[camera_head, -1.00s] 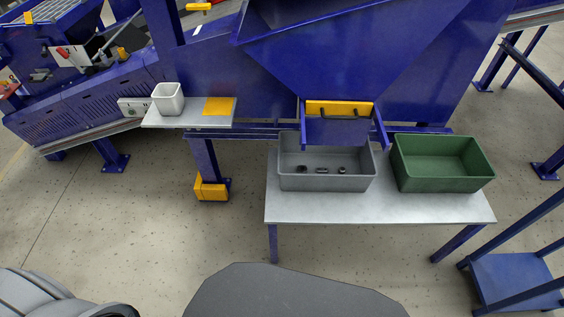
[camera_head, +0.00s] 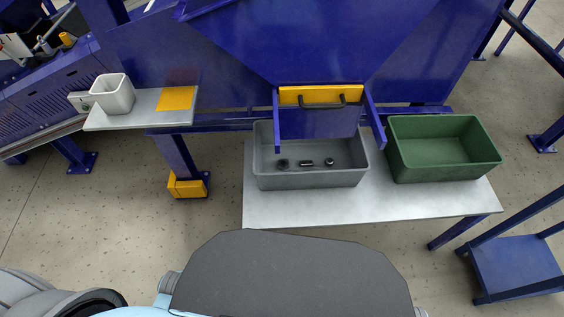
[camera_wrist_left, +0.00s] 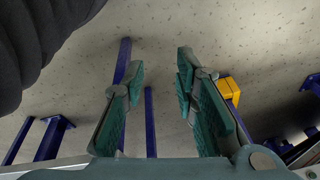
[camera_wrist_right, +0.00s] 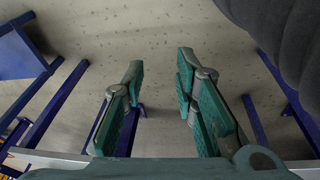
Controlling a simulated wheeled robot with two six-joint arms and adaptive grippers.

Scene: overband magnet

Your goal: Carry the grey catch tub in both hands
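The grey catch tub (camera_head: 310,181) stands upright on the left part of a metal table, under the blue chute, in the head view. Several small dark pieces lie on its floor. The chute's blue flap hides part of its back. My left gripper (camera_wrist_left: 160,85) is open and empty in the left wrist view, above bare floor. My right gripper (camera_wrist_right: 158,85) is open and empty in the right wrist view, also above floor. Neither gripper shows in the head view, and the tub shows in neither wrist view.
A green tub (camera_head: 445,172) stands right of the grey tub on the table (camera_head: 300,212). A blue step (camera_head: 515,268) stands at right. The table's front strip is clear.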

